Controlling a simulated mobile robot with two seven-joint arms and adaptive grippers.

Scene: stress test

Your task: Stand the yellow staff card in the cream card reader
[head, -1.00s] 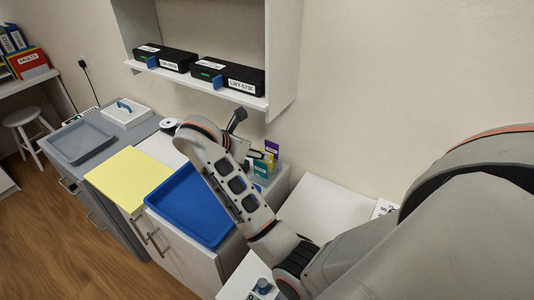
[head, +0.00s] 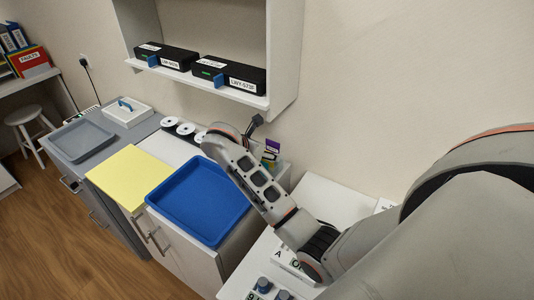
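Several small coloured cards stand in a cluster behind my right arm, at the back right of the counters; a purple card (head: 272,145) shows best. I cannot make out the yellow staff card for certain, as the arm covers part of this cluster. I cannot pick out the cream card reader. My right arm reaches in from the lower right, its bent grey link crossing over the blue tray's right edge. A dark part shows beyond its far end, but the fingertips are hidden. My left gripper is not in view.
A blue tray (head: 196,205), yellow panel (head: 130,176) and grey tray (head: 80,140) lie on the counters. White spools (head: 170,122) stand behind the blue tray. A wall shelf (head: 200,88) with black boxes overhangs the back. Round knobs (head: 263,285) sit at the bottom.

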